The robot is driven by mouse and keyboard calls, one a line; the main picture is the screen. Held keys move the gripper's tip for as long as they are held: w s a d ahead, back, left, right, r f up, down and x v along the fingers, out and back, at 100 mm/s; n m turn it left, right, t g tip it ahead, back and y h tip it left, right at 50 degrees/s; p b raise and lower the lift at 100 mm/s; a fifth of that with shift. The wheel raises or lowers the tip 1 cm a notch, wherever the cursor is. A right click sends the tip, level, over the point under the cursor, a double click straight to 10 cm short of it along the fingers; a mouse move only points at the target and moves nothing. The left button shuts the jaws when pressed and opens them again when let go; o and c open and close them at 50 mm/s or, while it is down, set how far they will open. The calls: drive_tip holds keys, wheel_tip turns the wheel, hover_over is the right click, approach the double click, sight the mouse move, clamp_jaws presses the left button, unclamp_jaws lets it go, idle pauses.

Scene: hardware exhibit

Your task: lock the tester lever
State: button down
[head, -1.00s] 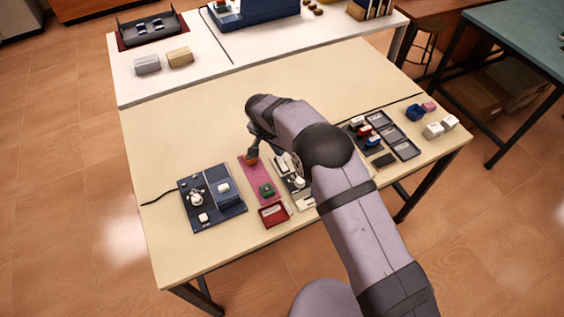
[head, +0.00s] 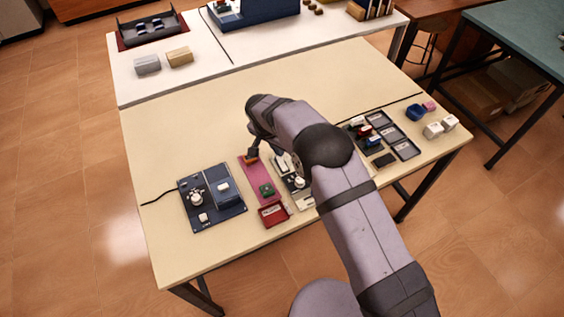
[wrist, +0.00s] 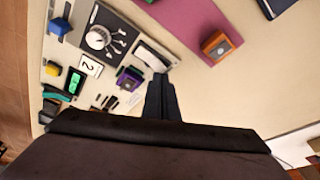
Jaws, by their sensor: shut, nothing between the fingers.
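The tester appears to be the pale board with a dark dial panel (wrist: 100,36) and a white knob (wrist: 97,38) at the upper left of the wrist view. A pale bar-like part (wrist: 153,55), perhaps its lever, lies at the board's right edge. I cannot tell whether it is locked. My gripper (wrist: 161,80) is shut and empty, its tips close to this bar; contact is unclear. A purple block (wrist: 130,78) is just left of the fingers. In the head view the tester (head: 295,183) is partly hidden by my arm, and the fingertips are not clear.
A pink mat (head: 256,178) carries an orange block (wrist: 216,46) and a green block (head: 266,189). A red tray (head: 273,215) is in front of it. A dark blue board (head: 228,208) lies left; dark trays (head: 404,148) lie right.

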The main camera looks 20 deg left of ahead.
sight(279, 158)
drive_tip(key=shift+f+b, duration=0.6)
drive_tip(key=shift+f, duration=0.15)
drive_tip(key=shift+r, duration=0.1)
wheel_tip(279, 158, up, 7)
drive_tip(key=p, duration=0.3)
idle(0.7)
